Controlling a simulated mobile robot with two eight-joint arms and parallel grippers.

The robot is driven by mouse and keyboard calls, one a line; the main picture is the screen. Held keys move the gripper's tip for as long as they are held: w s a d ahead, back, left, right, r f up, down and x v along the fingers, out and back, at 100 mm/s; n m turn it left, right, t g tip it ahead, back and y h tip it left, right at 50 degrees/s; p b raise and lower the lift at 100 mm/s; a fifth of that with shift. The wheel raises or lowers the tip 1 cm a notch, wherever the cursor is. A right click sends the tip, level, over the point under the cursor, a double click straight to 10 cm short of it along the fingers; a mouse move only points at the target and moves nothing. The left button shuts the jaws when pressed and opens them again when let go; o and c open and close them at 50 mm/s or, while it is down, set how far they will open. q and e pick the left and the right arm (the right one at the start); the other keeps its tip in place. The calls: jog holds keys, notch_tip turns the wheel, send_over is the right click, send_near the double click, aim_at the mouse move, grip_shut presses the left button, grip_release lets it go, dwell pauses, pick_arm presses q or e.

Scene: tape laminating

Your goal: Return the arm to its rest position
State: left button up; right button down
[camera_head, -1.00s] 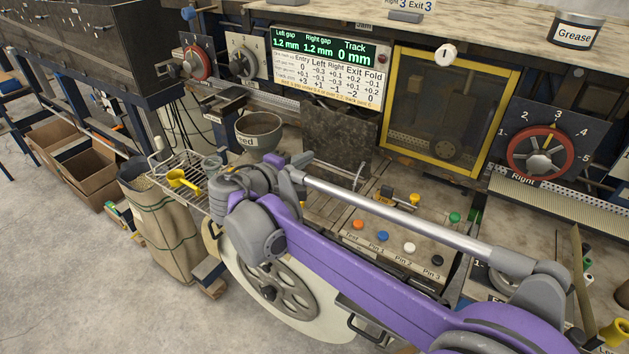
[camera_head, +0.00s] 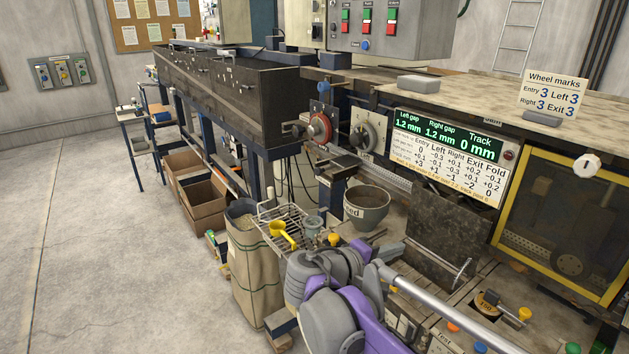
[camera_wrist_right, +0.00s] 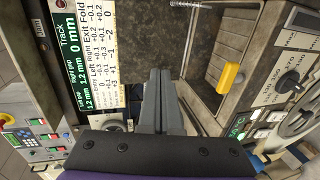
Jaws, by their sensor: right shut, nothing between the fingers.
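My right arm (camera_head: 366,312), purple and grey, comes in at the bottom of the head view, its wrist bent in front of the machine bench. In the right wrist view the two grey fingers of my right gripper (camera_wrist_right: 160,98) lie together, shut and empty. They point toward the machine front, between the display panel (camera_wrist_right: 76,45) and a yellow handle (camera_wrist_right: 231,76), apart from both as far as I can tell. In the head view the wrist hides most of the gripper. My left gripper is in neither current view.
Close to my wrist are a wire rack (camera_head: 284,224) with a yellow scoop (camera_head: 282,233), a grey bowl (camera_head: 367,206) and a filled sack (camera_head: 250,262). A dark upright plate (camera_head: 447,228) and a yellow-framed window (camera_head: 560,215) stand behind. Open floor (camera_head: 100,250) lies left.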

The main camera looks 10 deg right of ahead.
jog(key=s+a+f+m+g+y, duration=0.2)
jog(key=s+f+y, duration=0.5)
jog(key=s+f, duration=0.6)
jog(key=s+a+f+m+t+y, duration=0.1)
jog(key=s+a+f+m+y, duration=0.1)
jog(key=s+a+f+y, duration=0.5)
notch_tip(320, 180, down, 2)
jog(key=shift+a+f+t, duration=0.2)
jog(key=shift+a+t, duration=0.2)
jog(key=shift+a, duration=0.5)
